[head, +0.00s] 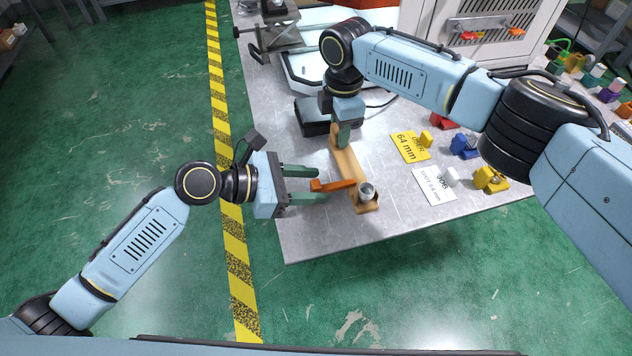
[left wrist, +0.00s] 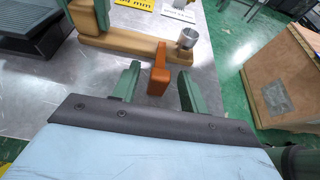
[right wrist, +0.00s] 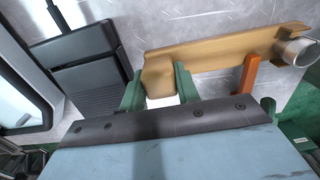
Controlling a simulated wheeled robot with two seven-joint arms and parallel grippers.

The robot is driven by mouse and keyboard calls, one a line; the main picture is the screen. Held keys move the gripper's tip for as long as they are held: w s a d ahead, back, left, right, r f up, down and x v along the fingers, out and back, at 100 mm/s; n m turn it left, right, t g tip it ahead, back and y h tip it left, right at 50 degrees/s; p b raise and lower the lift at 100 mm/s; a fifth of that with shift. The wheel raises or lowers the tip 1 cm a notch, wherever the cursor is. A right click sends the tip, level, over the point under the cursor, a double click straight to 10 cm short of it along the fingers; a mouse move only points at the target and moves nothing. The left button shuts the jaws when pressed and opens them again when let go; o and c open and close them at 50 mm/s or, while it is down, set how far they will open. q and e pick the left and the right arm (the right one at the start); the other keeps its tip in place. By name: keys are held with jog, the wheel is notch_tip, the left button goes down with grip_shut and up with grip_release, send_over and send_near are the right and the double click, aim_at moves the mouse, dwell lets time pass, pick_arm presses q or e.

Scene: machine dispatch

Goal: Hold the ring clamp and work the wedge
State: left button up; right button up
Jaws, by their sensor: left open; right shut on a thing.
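The ring clamp (head: 347,160) is a long tan wooden bar lying along the table; it also shows in the left wrist view (left wrist: 130,44). A grey metal ring (head: 366,191) sits at its near end. The orange wedge (head: 335,185) sticks out of the clamp's left side near the ring. My right gripper (right wrist: 158,85) is shut on the clamp's far end. My left gripper (left wrist: 158,72) is open, its green fingers on both sides of the wedge with visible gaps. How deep the wedge sits in the clamp is hidden.
Right of the clamp lie a yellow "64 mm" card (head: 410,148) and a white card (head: 434,186), with coloured blocks (head: 490,179) beyond. A black device (head: 313,117) stands behind. The table's left edge lies under my left gripper; the near table corner is clear.

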pick_arm(q)
jog(key=shift+x, duration=0.85)
jog(key=shift+c, duration=0.4)
grip_shut()
